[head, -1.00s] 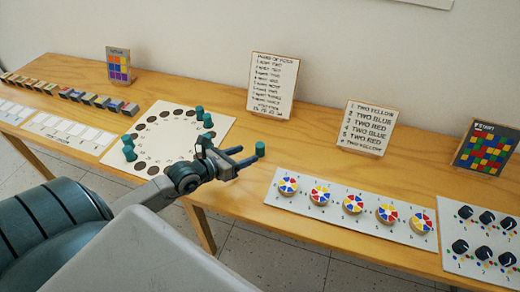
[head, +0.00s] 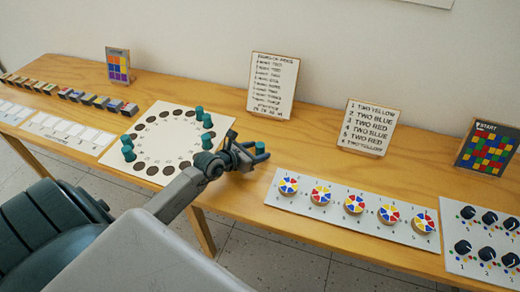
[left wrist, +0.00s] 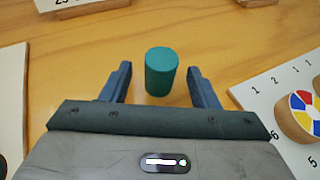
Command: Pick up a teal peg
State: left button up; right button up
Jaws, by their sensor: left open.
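A single teal peg (head: 260,148) stands upright on the bare wood table, right of the white board (head: 222,121) with a ring of dark round spots. In the left wrist view the teal peg (left wrist: 161,72) stands between the two fingers, with a visible gap on each side. My left gripper (head: 257,154) is open around it, and the left wrist view shows the open fingertips (left wrist: 160,68) on either side. Several other teal pegs stand on the white board, one of them (head: 199,112) at its far side. My right gripper is not in view.
A white strip with several coloured wheels (head: 353,203) lies to the right of the peg, and a panel with dark knobs (head: 489,218) beyond it. Upright cards, including a text card (head: 272,84), stand along the back. Bare wood (head: 310,150) lies behind the peg.

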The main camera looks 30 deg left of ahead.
pick_arm(q)
jog(key=shift+x, duration=1.1)
jog(key=c, duration=1)
jog(key=shift+c, duration=0.2)
jog(key=shift+r, duration=0.1)
